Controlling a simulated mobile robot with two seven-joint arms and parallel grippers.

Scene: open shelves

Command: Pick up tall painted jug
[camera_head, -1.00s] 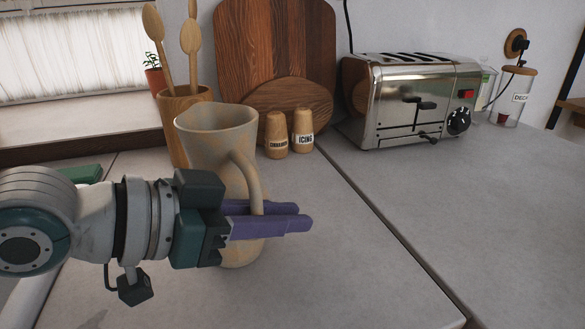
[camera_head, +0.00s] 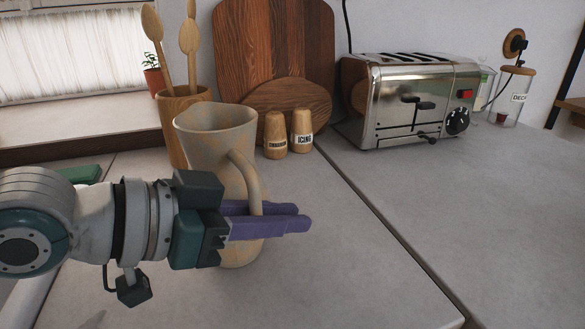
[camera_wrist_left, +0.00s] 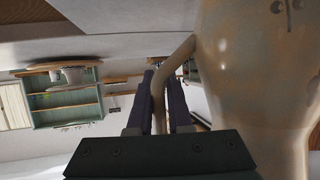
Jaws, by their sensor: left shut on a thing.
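The tall painted jug (camera_head: 213,135) is beige with worn paint and stands upright on the grey counter, its handle turned toward my side. My left gripper (camera_head: 285,220) reaches in from the left with its purple fingers shut on the jug's handle. In the left wrist view the handle (camera_wrist_left: 172,72) runs between the two fingers (camera_wrist_left: 163,100), and the jug's body (camera_wrist_left: 255,75) fills the right side. The gripper and wrist hide part of the jug's lower body. My right gripper does not show.
A wooden utensil holder (camera_head: 178,103) with spoons stands close behind the jug. Cinnamon (camera_head: 275,135) and icing (camera_head: 301,130) shakers, a wooden cutting board (camera_head: 285,45) and a steel toaster (camera_head: 405,100) stand further back. The counter (camera_head: 400,220) right of the jug is clear.

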